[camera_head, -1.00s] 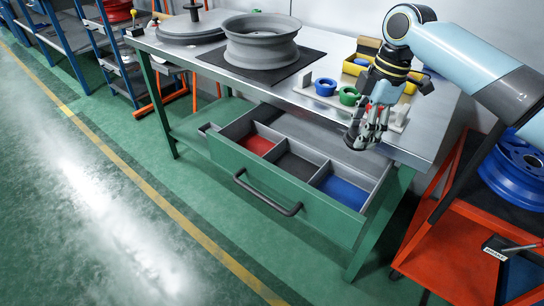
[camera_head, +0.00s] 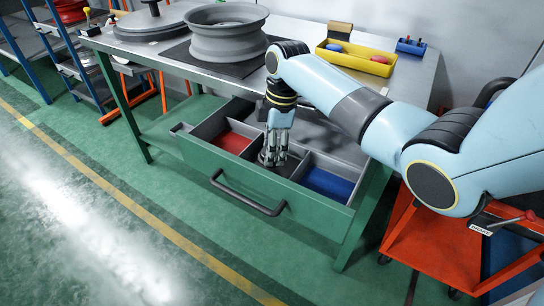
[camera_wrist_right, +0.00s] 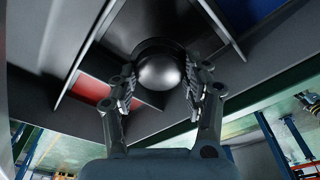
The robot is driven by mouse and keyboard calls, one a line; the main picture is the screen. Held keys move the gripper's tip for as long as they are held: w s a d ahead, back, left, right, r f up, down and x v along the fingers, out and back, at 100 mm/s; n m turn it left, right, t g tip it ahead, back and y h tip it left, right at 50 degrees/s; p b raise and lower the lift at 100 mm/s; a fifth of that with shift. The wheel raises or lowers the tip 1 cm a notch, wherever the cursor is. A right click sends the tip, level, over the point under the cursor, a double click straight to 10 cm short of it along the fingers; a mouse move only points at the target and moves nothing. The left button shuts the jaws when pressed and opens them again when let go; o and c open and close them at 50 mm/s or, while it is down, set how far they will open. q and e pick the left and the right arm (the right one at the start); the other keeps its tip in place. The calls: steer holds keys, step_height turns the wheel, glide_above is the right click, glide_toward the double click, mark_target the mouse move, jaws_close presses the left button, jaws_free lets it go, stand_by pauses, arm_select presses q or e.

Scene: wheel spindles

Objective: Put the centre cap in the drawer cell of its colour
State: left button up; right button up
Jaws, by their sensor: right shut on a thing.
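My right gripper (camera_head: 271,160) points down into the open green drawer (camera_head: 315,210), at its middle cell. In the wrist view it (camera_wrist_right: 161,92) is shut on a dark, shiny domed centre cap (camera_wrist_right: 160,72). The drawer has a red-floored cell (camera_head: 232,141) on the left, a dark-floored cell (camera_head: 291,165) in the middle and a blue-floored cell (camera_head: 327,183) on the right. The cap is over the dark floor, between the dividers; whether it touches the floor I cannot tell. The fingers hide it in the head view. My left gripper is not in view.
A yellow tray (camera_head: 342,60) with a blue cap (camera_head: 334,47) and a red cap (camera_head: 379,59) stands on the bench behind my arm. A grey wheel rim (camera_head: 226,44) sits on a dark mat. An orange cart (camera_head: 437,245) stands at the right.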

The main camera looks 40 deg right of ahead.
step_height(320, 180, down, 2)
steer(key=shift+f, duration=0.4)
steer(key=o, duration=0.9)
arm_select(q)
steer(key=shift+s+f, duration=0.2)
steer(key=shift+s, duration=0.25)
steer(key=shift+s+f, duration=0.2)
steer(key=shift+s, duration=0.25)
arm_select(e)
steer(key=shift+o, duration=0.2)
